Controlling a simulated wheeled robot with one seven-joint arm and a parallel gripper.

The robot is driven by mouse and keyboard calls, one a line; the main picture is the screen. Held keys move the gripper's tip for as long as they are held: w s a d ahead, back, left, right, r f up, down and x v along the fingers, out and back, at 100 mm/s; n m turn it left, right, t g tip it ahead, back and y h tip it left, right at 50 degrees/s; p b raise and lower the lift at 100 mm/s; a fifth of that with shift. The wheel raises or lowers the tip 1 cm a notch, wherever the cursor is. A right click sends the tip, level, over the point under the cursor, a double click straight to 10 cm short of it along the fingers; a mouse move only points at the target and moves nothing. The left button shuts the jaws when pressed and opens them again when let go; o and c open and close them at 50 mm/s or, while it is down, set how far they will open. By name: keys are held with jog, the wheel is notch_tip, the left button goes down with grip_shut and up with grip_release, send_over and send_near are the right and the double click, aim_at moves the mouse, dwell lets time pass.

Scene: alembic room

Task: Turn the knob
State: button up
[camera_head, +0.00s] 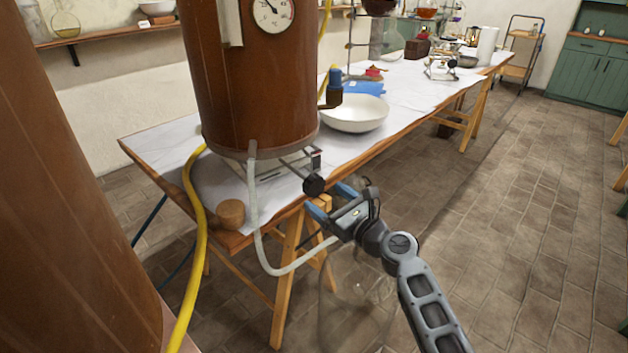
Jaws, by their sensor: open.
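A round black knob (314,185) sits at the end of a thin metal fitting under the large brown cylindrical vessel (252,85), out past the front edge of the table. My gripper (328,198) reaches in from the lower right. Its two blue-tipped fingers are apart, one above right of the knob and one below it. The knob is at or just beyond the gap between the fingertips. I cannot tell whether either finger touches it. The gripper is open and holds nothing that I can see.
The vessel stands on a long white-covered table (410,98). A brown column (62,200) fills the left. The tiled floor (520,220) at right is clear.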

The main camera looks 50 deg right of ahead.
aim_at(309, 182)
jog(key=shift+w+d+r, duration=0.2)
jog(key=shift+w+d, duration=0.2)
jog(key=shift+w, duration=0.25)
jog(key=w, duration=0.6)
jog(key=shift+w+d, duration=0.4)
jog(key=c, duration=1)
